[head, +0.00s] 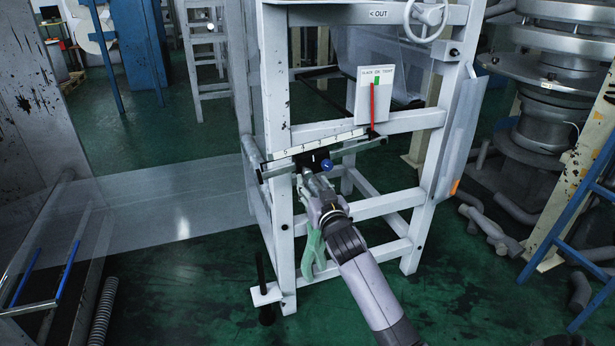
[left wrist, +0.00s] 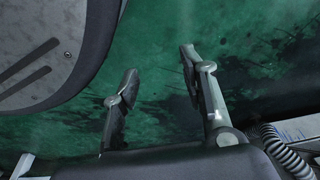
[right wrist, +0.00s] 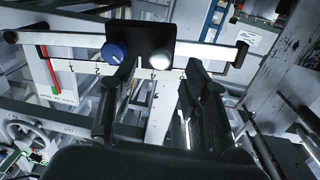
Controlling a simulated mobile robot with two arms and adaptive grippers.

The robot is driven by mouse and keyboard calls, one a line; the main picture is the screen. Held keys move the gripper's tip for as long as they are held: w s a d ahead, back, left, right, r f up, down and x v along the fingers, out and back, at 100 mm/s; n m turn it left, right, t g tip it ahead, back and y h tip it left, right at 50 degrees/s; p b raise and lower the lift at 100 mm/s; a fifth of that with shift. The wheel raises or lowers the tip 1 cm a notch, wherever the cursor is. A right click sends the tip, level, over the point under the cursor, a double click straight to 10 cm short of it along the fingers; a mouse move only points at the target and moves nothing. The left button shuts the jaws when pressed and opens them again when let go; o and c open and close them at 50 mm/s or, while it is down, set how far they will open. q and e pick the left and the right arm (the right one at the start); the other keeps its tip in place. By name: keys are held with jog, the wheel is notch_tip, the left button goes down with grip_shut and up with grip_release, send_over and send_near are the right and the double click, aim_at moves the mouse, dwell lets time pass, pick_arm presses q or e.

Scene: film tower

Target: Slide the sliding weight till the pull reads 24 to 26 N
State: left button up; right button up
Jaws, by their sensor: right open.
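The sliding weight (head: 311,160) is a black block with a blue knob (head: 326,164) on a pale numbered scale bar (head: 345,137). In the right wrist view the weight (right wrist: 150,40) sits around marks 3 to 4, its knob (right wrist: 115,52) towards the low numbers. My right gripper (head: 308,173) is open just below the weight; in the right wrist view its fingers (right wrist: 158,76) are spread near the weight's two sides, contact unclear. The gauge plate (head: 362,94) reads SLACK, OK, TIGHT. Its red pointer (head: 372,104) ends near the left edge of the green mark (head: 377,81). My left gripper (left wrist: 158,80) is open and empty.
A white frame (head: 278,90) surrounds the scale. A handwheel (head: 428,16) is at its upper right. A clear film (head: 175,200) stretches left. Green floor lies under my left gripper.

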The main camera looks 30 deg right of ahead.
aim_at(308, 176)
pick_arm(q)
jog(key=shift+w+r, duration=0.65)
jog(key=shift+r, duration=0.2)
pick_arm(e)
jog(key=shift+x, duration=2.75)
jog(key=shift+c, duration=0.3)
grip_shut()
